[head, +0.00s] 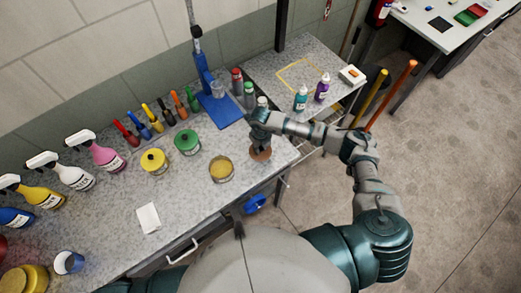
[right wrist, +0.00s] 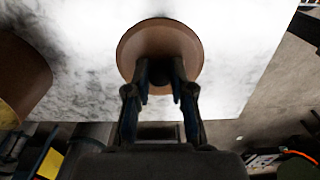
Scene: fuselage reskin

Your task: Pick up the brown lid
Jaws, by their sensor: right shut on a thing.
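The brown lid (head: 261,154) is a round disc at the right front part of the grey speckled worktop. My right gripper (head: 259,144) comes down over it from above. In the right wrist view the lid (right wrist: 160,35) shows as a brown disc, and my right gripper (right wrist: 160,82) is shut on its knob, which the fingertips mostly hide. I cannot tell whether the lid touches the worktop. My left gripper is not in view.
An open round tin (head: 221,168) stands left of the lid. Green (head: 187,142) and yellow (head: 154,161) lidded tins stand farther left. A blue stand (head: 218,108) and several bottles are behind. A white cloth (head: 147,218) lies near the front edge.

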